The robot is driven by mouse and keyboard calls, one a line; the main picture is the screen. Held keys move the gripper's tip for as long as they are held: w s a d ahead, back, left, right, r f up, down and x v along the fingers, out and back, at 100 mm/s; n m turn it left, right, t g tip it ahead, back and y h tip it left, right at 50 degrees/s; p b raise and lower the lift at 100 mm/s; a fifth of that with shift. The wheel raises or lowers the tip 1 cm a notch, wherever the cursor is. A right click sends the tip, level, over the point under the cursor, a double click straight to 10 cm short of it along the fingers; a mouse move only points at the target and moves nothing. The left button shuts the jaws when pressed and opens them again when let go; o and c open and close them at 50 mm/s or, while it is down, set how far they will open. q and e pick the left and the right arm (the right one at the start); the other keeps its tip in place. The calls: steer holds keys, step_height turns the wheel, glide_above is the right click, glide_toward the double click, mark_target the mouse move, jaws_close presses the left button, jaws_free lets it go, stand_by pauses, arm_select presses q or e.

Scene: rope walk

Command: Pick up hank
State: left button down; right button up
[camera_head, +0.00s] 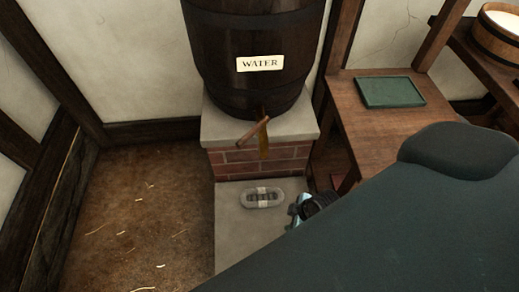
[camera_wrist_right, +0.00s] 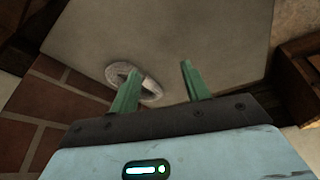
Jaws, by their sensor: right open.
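The hank (camera_head: 262,197) is a small grey oval coil with a pale band around its middle. It lies on the pale stone slab in front of the brick plinth. In the right wrist view the hank (camera_wrist_right: 118,72) is partly covered by the left-hand green finger. My right gripper (camera_wrist_right: 160,72) is open, with nothing between its fingers; the hank is mostly toward the left finger. In the head view the right gripper (camera_head: 300,207) shows just right of the hank, its fingers mostly hidden by my dark arm. My left gripper is not in view.
A barrel labelled WATER (camera_head: 258,30), with a wooden tap, stands on the brick plinth (camera_head: 240,162) behind the slab (camera_head: 232,240). A wooden table (camera_head: 357,118) with a green tray (camera_head: 390,105) is at right. The brown floor (camera_head: 140,220) at left holds only straw bits.

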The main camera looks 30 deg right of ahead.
steer(key=w+b, duration=0.1)
steer(key=w, duration=0.2)
steer(key=w+d+f+n+b, duration=0.1)
steer(key=w, duration=0.2)
steer(key=w+n+y+b, duration=0.1)
steer(key=w+b, duration=0.1)
steer(key=shift+w+d+f+g, duration=0.35)
steer(key=shift+w+g, duration=0.05)
steer(key=n+b, duration=0.2)
steer(key=b, duration=0.1)
glide_toward(262, 189)
steer(key=shift+d+f+g+y, duration=0.3)
steer(key=shift+d+f+y, duration=0.1)
steer(key=shift+f, duration=0.35)
steer(key=shift+w+r, duration=0.2)
steer(key=shift+w, duration=0.1)
steer(key=shift+b+x, duration=0.4)
steer(key=shift+x, duration=0.65)
steer(key=shift+a+f, duration=0.25)
steer(key=shift+f, duration=0.1)
steer(key=b+x, duration=0.2)
steer(key=x, duration=0.2)
steer(key=shift+w+a+f, duration=0.15)
steer(key=shift+a+f, duration=0.15)
steer(key=shift+a, duration=0.05)
